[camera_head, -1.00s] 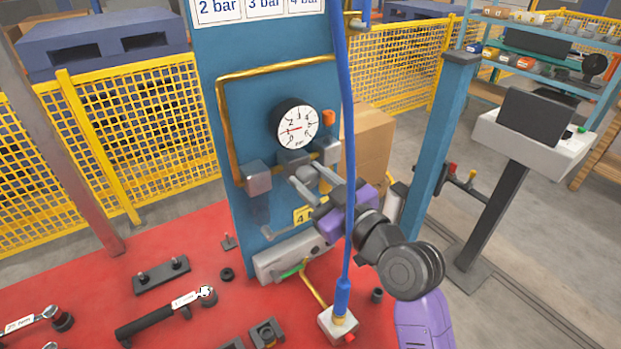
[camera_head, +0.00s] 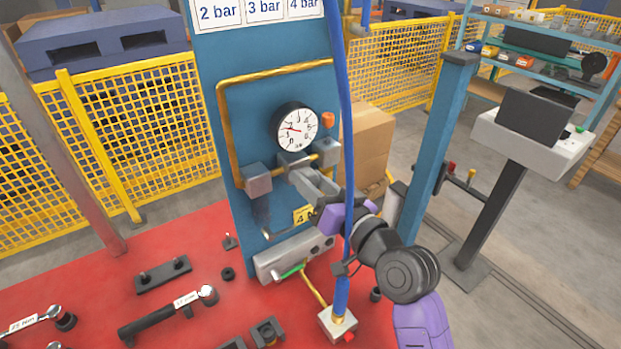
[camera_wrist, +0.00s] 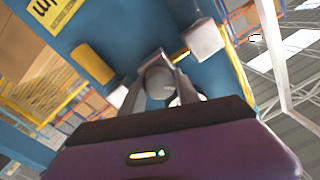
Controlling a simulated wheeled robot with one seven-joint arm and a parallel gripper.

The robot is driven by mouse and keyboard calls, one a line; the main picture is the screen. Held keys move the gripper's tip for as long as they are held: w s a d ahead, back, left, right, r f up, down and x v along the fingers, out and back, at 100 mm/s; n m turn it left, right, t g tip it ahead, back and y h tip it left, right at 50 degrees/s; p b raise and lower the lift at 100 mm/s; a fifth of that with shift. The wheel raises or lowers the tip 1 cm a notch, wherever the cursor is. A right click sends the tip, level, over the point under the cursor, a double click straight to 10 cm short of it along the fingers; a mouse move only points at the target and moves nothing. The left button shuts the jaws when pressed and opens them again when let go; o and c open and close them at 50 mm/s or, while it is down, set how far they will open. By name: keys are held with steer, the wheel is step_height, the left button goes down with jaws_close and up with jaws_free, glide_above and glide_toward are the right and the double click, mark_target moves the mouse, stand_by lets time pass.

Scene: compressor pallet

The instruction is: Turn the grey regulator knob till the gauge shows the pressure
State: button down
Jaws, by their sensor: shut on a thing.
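The round white gauge (camera_head: 297,129) is on the blue panel (camera_head: 240,110). Its red needle points left and slightly up; the exact reading is too small to tell. My gripper (camera_head: 312,182) is below the gauge, its fingers closed around the grey regulator knob (camera_wrist: 158,82), which shows between them in the wrist view. In the head view the fingers mostly hide the knob.
Cards reading 2, 3 and 4 bar (camera_head: 263,10) are at the panel top. A blue hose (camera_head: 345,110) hangs in front of my arm. Grey blocks (camera_head: 258,178) flank the regulator. Tools (camera_head: 165,313) lie on the red surface (camera_head: 90,290).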

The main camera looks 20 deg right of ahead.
steer(key=shift+m, duration=0.4)
steer(key=c, duration=0.9)
jaws_free()
steer(key=b+v, duration=0.2)
steer(key=v, duration=0.5)
steer(key=shift+s, duration=0.4)
steer(key=shift+d, duration=0.2)
